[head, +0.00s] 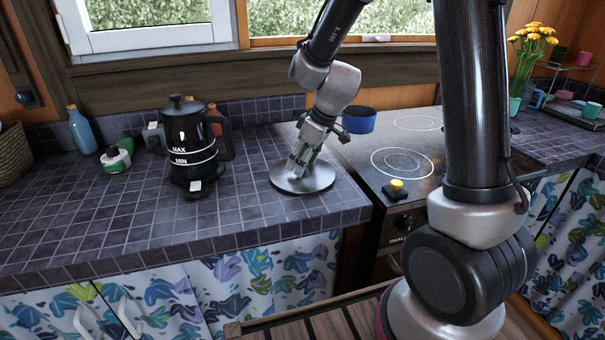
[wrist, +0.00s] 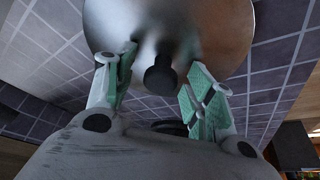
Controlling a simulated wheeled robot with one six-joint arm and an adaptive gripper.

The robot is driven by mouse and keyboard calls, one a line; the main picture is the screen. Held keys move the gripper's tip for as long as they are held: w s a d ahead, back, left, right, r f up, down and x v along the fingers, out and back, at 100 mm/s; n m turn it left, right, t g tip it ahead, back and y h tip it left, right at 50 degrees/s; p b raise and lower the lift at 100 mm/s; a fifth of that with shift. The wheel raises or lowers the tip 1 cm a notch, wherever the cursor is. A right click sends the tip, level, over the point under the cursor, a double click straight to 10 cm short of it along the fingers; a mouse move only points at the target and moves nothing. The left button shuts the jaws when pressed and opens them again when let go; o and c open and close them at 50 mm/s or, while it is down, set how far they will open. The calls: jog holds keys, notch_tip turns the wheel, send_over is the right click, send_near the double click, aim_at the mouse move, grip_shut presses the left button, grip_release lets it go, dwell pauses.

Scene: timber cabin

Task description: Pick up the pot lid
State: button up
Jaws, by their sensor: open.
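The pot lid (head: 287,181) is a round, shiny metal disc lying on the dark tiled counter, left of the stove. In the wrist view the lid (wrist: 240,25) fills the upper middle, with its dark knob (wrist: 160,78) standing out from it. My gripper (head: 300,164) is directly over the lid and hides its knob in the head view. In the wrist view my gripper (wrist: 165,82) is open, with one green-padded finger on each side of the knob. Gaps show between the knob and both fingers.
A black kettle (head: 190,140) with MAX and MIN marks stands left of the lid. A blue pot (head: 358,121) stands behind, near the stove (head: 385,190). The front-left counter is clear.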

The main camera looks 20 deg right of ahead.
grip_shut()
jog(key=shift+r, duration=0.1)
